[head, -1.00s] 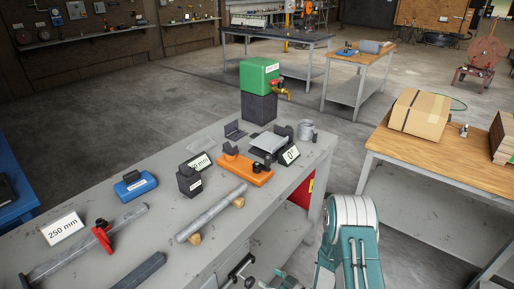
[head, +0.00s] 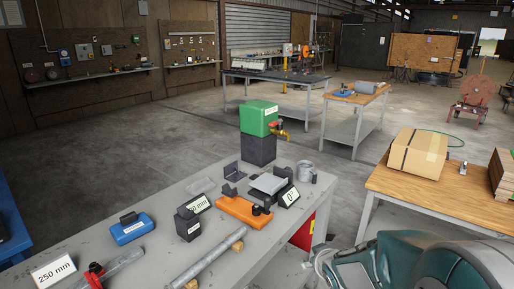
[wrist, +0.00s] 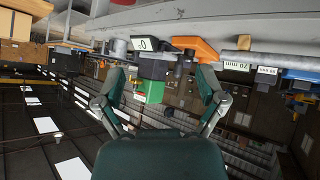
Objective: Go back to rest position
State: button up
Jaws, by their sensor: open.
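My gripper (wrist: 161,95) is open and empty in the wrist view, its two fingers spread apart with nothing between them but background. The wrist view is upside down, with the bench at the top. In the head view my arm, teal and grey, fills the lower right corner, to the right of the grey bench (head: 105,222). The fingers cannot be made out in the head view. The gripper is clear of the bench items.
On the bench are a green box with a tap (head: 259,118), an orange fixture (head: 243,211), a blue block (head: 131,228) and a grey pipe (head: 203,259). A wooden-topped table (head: 400,185) with a cardboard box (head: 418,153) stands at right. Open floor lies behind.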

jog(key=s+r+m+g, duration=0.1)
jog(key=s+r, duration=0.3)
jog(key=s, duration=0.4)
jog(key=s+r+m+g, duration=0.2)
jog(key=s+r, duration=0.2)
jog(key=s, duration=0.5)
jog(key=s+r+m+g, duration=0.1)
jog(key=s+r, duration=0.3)
jog(key=s, duration=0.5)
jog(key=shift+a+r+h, duration=0.15)
jog(key=shift+r+h, duration=0.15)
